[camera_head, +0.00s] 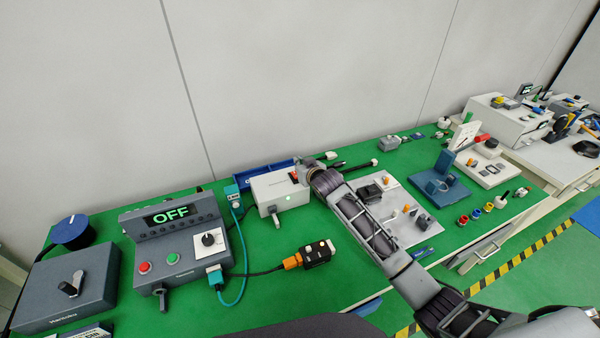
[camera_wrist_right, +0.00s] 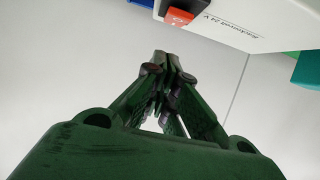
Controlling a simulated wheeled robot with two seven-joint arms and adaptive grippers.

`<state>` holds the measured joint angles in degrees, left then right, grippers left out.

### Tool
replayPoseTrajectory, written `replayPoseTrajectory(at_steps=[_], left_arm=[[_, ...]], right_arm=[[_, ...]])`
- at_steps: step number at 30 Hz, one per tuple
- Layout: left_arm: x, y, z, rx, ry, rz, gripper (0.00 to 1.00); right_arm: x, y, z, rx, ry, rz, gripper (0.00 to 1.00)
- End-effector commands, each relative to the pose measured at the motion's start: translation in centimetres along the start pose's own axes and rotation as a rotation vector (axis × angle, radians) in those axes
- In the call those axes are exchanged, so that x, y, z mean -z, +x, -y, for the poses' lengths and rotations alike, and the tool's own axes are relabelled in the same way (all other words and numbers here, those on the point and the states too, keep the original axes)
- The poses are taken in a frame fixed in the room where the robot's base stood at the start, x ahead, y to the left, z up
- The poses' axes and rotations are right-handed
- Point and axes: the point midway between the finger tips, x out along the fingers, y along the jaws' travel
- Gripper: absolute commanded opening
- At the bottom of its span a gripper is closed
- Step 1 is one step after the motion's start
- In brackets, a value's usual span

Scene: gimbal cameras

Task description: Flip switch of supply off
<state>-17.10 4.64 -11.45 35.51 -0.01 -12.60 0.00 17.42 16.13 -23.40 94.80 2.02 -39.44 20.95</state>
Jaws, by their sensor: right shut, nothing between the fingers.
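In the right wrist view the red switch (camera_wrist_right: 179,16) sits on the edge of the white box (camera_wrist_right: 240,22) at the top. My right gripper (camera_head: 306,167) is shut and empty at the supply's right end. Its closed fingertips (camera_wrist_right: 168,56) appear below the switch in the wrist view, with a visible gap in the picture. My left gripper is not in view.
Left of the supply stands a grey control box (camera_head: 172,242) with a display reading OFF. A black-and-orange connector (camera_head: 310,256) and cables lie in front of the supply. A blue bin (camera_head: 262,176) stands behind it. A grey plate with parts (camera_head: 405,225) lies right of my arm.

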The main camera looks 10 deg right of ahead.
Motion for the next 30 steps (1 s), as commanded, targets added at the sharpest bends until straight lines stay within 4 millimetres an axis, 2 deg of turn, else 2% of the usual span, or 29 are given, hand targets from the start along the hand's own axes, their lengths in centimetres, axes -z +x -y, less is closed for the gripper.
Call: replayPoseTrajectory(at_steps=[3,9,23,30], left_arm=[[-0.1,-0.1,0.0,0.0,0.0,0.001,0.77],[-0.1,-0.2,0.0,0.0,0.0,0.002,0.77],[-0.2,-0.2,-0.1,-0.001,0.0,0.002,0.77],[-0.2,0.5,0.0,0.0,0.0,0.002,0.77]], right_arm=[[-1.4,0.3,0.0,0.0,0.0,0.003,0.0],[-2.7,0.6,0.0,0.0,0.001,0.002,0.0],[-3.0,0.7,0.0,0.001,0.001,0.001,0.0],[-3.5,0.8,0.1,0.002,0.003,-0.023,0.0]])
